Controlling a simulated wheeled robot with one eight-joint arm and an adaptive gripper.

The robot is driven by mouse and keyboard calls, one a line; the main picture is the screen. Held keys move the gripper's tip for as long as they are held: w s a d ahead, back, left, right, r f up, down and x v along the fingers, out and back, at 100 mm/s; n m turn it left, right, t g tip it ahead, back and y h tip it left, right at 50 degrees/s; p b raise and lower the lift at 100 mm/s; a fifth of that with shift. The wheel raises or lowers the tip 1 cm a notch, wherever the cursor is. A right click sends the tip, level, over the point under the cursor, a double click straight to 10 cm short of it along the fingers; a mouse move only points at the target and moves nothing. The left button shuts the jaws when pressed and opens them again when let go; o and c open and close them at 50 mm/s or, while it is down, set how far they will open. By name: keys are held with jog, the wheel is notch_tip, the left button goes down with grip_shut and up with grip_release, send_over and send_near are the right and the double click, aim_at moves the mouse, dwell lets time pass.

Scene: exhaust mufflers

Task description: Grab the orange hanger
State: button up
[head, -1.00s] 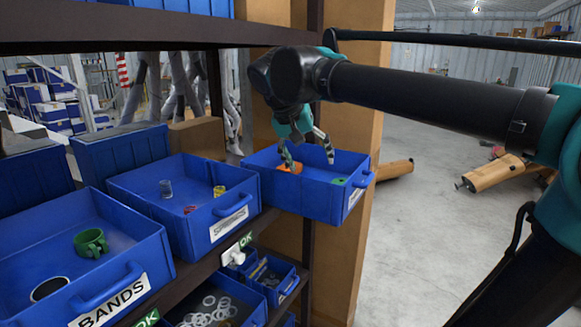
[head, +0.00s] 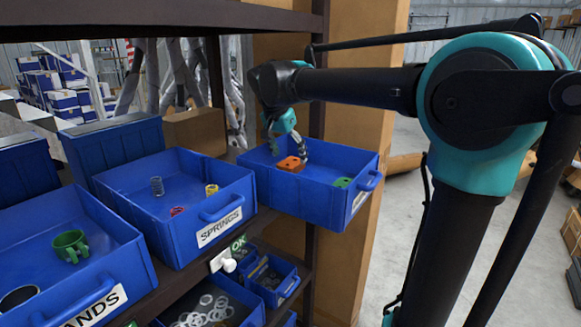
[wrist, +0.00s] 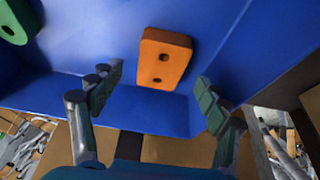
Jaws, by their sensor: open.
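The orange hanger (head: 291,164), a small block with two holes, lies in the right-hand blue bin (head: 327,195). In the wrist view the orange hanger (wrist: 164,58) lies on the blue bin floor, ahead of and between the fingers. My gripper (head: 287,149) is above this bin, its fingers around the hanger's position. In the wrist view my gripper (wrist: 158,98) is open and empty, with a finger on each side and a gap to the hanger. A green hanger (head: 342,182) lies in the same bin; it also shows in the wrist view (wrist: 18,20).
The springs bin (head: 222,226) stands left of it, with a coil and small rings. A bands bin (head: 100,305) with a green clamp (head: 70,245) is further left. A shelf post (head: 316,120) and a cardboard box (head: 195,129) stand close behind.

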aim_at(291, 162)
jog(key=shift+x, duration=1.55)
jog(key=c, duration=1.3)
jog(key=shift+s+r, duration=0.1)
